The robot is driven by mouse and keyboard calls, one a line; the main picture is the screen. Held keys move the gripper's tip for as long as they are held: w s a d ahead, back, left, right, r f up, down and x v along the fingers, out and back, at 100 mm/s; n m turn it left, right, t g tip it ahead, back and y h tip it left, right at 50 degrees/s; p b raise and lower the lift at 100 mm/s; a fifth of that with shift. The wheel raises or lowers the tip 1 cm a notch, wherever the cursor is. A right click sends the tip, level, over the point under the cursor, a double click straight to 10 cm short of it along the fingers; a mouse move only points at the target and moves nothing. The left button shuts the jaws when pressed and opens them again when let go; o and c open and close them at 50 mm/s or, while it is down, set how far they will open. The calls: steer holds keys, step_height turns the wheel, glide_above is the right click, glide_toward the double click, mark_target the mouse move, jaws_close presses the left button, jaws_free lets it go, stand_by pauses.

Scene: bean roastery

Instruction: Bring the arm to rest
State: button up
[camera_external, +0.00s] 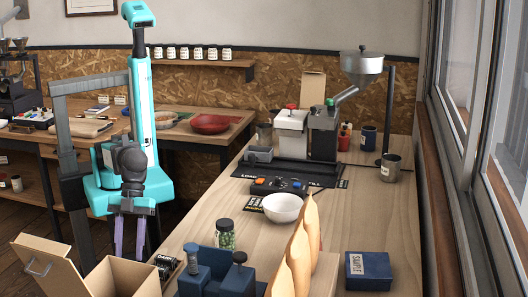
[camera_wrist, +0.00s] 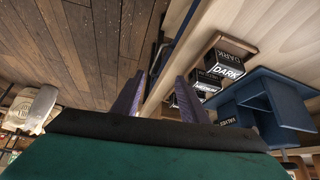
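My arm, turquoise and grey, stands at the left in the external view, folded and hanging down beside the table's left edge. My gripper (camera_external: 129,238) points down with its two purple fingers apart and nothing between them. In the wrist view my gripper (camera_wrist: 157,97) also shows its purple fingers spread, with wooden floor and the table's edge beyond them. It touches nothing that I can see.
The long wooden table (camera_external: 225,205) holds a white bowl (camera_external: 283,208), a green-filled jar (camera_external: 225,235), a blue holder (camera_external: 237,279) and a grinder (camera_external: 323,132). A cardboard box (camera_external: 119,280) stands front left. Dark labelled tins (camera_wrist: 224,66) sit near the table's edge.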

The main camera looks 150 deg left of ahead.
steer(key=w+d+f+n+h+b, duration=0.1)
steer(key=d+f+n+h+b, duration=0.3)
steer(key=d+f+b, duration=1.3)
step_height(320, 180, down, 12)
steer(key=s+d+r+n+g+y+p, duration=0.1)
steer(key=d+n+p, duration=0.1)
steer(key=n, duration=0.2)
steer(key=s+a+f+g+y+p, duration=0.4)
steer(key=s+a+f+g+p, duration=0.1)
steer(key=s+a+f+p, duration=0.95)
steer(key=s+a+g+y+p, duration=0.1)
steer(key=s+a+p, duration=0.3)
steer(key=s, duration=0.4)
steer(key=s+a+f+g+p, duration=0.1)
steer(key=s+a+p, duration=0.3)
steer(key=s, duration=0.4)
steer(key=s+a+f+m+g+y+p, duration=0.1)
steer(key=s+a+g+p, duration=0.2)
steer(key=s+a, duration=0.3)
steer(key=shift+s+a+y+p, duration=0.15)
steer(key=shift+s+y+p, duration=0.15)
steer(key=shift+s+p, duration=0.75)
